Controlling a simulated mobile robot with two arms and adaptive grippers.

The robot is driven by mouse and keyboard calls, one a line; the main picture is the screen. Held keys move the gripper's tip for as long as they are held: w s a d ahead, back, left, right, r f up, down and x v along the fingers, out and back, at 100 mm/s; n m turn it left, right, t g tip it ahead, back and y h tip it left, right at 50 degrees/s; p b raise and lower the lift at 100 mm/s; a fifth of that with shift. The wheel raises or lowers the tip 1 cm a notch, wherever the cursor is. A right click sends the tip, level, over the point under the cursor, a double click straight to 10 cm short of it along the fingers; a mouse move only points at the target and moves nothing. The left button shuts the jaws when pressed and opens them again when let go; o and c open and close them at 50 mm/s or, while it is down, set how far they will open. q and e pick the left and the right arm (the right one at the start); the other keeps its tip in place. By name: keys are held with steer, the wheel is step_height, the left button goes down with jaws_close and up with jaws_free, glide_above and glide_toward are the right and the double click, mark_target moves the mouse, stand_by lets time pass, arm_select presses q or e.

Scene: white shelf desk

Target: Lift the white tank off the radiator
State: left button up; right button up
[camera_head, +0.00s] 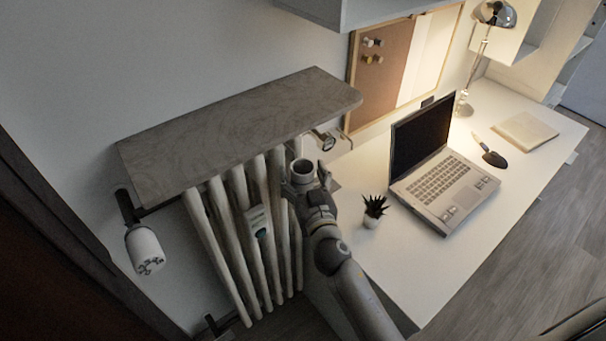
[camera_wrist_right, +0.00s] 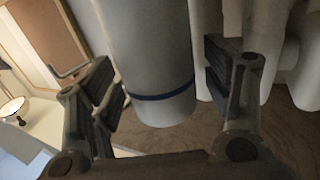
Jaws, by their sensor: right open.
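In the right wrist view the tank (camera_wrist_right: 150,60) is a pale cylinder with a dark blue band near one end. My right gripper (camera_head: 307,186) is open, with its fingers on either side of the tank. In the right wrist view the gripper (camera_wrist_right: 168,88) shows gaps between both fingers and the tank. How the tank hangs on the radiator is hidden. My left gripper is not in view.
A wooden shelf (camera_head: 240,125) lies above the radiator, close behind the tank. A white meter (camera_head: 258,217) sits on the ribs and a valve knob (camera_head: 145,250) at the left. The white desk (camera_head: 400,255) holds a plant (camera_head: 374,210) and a laptop (camera_head: 440,175).

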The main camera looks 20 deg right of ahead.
steer(key=c, duration=1.3)
steer(key=shift+r+p, duration=1.5)
steer(key=shift+r, duration=0.3)
steer(key=shift+s+d+f, duration=0.1)
steer(key=shift+s+d, duration=0.65)
steer(key=shift+s, duration=1.3)
steer(key=shift+s+d, duration=0.7)
steer(key=shift+s, duration=1.35)
steer(key=shift+s+d+f, duration=0.1)
steer(key=shift+s+d, duration=0.65)
steer(key=shift+s, duration=1.3)
